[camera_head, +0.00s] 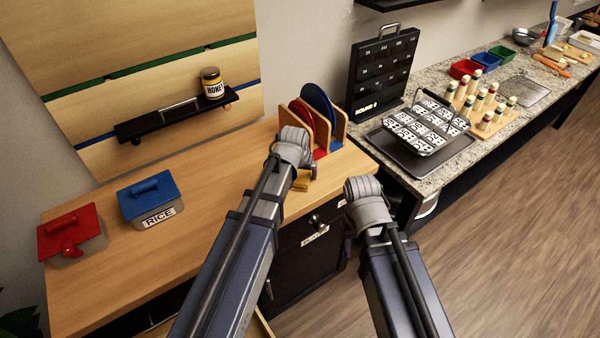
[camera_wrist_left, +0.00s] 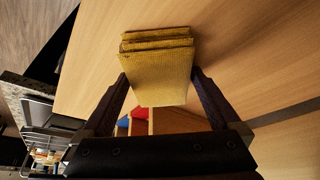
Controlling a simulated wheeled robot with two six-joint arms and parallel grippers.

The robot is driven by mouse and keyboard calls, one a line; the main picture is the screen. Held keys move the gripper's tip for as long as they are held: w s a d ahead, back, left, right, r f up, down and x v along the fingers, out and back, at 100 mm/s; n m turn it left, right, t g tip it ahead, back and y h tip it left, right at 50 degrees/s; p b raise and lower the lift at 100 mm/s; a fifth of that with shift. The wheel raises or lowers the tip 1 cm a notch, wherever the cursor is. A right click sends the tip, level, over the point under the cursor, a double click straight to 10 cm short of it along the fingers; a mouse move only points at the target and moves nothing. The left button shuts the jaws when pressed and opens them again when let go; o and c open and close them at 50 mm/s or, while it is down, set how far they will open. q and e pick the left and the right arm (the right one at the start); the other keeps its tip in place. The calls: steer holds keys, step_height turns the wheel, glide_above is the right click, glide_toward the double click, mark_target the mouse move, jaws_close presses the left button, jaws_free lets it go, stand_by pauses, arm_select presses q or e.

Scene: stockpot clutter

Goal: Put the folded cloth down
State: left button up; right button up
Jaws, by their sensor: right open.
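The folded cloth (camera_wrist_left: 155,72) is yellow and layered. In the left wrist view it sits between the two dark fingers of my left gripper (camera_wrist_left: 160,85), which touch its two sides. In the head view a small yellow part of the cloth (camera_head: 301,182) shows below my left gripper (camera_head: 305,172), near the right end of the wooden counter. I cannot tell whether the cloth touches the counter. My right gripper (camera_head: 348,235) is mostly hidden behind its own wrist, in front of the dark cabinet; it is open.
A wooden rack (camera_head: 338,130) with red and blue discs stands just behind the cloth. A blue-lidded rice box (camera_head: 150,203) and a red-lidded box (camera_head: 72,238) stand on the left. The wooden counter (camera_head: 215,170) is clear between them. A honey jar (camera_head: 212,84) is on the wall shelf.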

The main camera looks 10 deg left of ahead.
arm_select(q)
steer(key=shift+r, duration=0.1)
steer(key=shift+r, duration=0.15)
steer(key=p+v, duration=1.2)
steer(key=s+d+f+m+g, duration=0.1)
steer(key=s+d+m+g, duration=0.1)
steer(key=s, duration=0.6)
steer(key=s+d+m+g+y, duration=0.1)
steer(key=s+d+g, duration=0.2)
steer(key=s, duration=0.6)
steer(key=shift+d+f+m+b, duration=0.35)
steer(key=shift+d+f+m, duration=0.05)
steer(key=shift+d, duration=0.65)
